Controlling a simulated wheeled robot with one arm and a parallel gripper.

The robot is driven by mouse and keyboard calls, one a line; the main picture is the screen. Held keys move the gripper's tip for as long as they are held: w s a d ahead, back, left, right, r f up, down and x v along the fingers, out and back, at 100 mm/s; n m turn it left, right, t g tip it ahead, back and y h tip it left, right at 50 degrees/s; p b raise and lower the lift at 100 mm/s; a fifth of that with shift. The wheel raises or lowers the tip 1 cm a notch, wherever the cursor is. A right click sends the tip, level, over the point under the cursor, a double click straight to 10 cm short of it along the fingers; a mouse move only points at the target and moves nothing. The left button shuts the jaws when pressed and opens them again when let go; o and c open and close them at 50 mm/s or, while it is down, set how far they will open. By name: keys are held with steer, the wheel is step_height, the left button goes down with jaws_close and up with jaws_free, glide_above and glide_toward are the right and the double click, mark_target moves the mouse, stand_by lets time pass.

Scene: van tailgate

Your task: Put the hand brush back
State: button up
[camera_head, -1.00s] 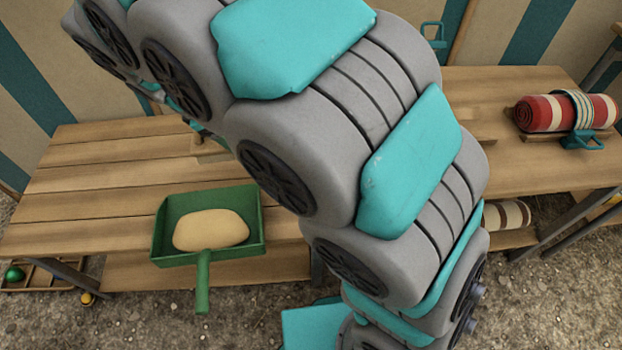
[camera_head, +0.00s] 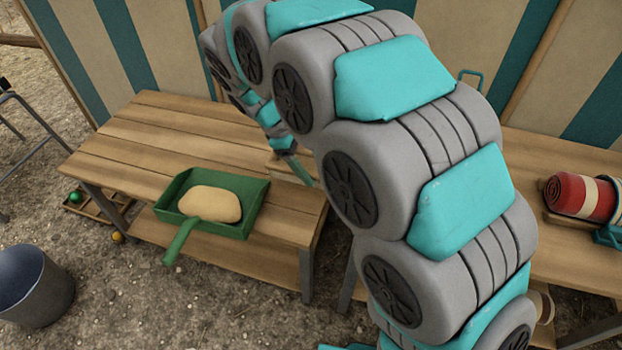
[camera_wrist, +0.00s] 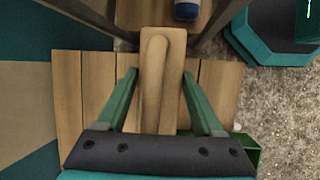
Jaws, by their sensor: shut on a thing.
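My gripper (camera_wrist: 160,82) points down over the slatted wooden bench (camera_head: 150,135). Its two green fingers are shut on a pale wooden piece with a rounded handle, which I take for the hand brush (camera_wrist: 155,75). Any bristles are hidden beneath it. In the head view the wooden piece (camera_head: 292,170) shows under the fingers near the bench's right end; I cannot tell whether it touches the boards. A green dustpan (camera_head: 252,205) with a pale mound (camera_head: 210,203) in it lies left of it, its handle over the front edge. A corner of it shows in the wrist view (camera_wrist: 246,150).
A second bench (camera_head: 560,165) on the right holds a red striped roll (camera_head: 578,197). A metal bucket (camera_head: 35,290) and a low wooden tray (camera_head: 100,210) with small balls stand on the ground at left. A striped wall (camera_head: 150,45) closes the back.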

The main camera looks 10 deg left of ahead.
mark_target(286, 168)
steer(key=shift+f, duration=2.3)
steer(key=shift+f, duration=0.15)
steer(key=o, duration=1.4)
steer(key=v, duration=1.2)
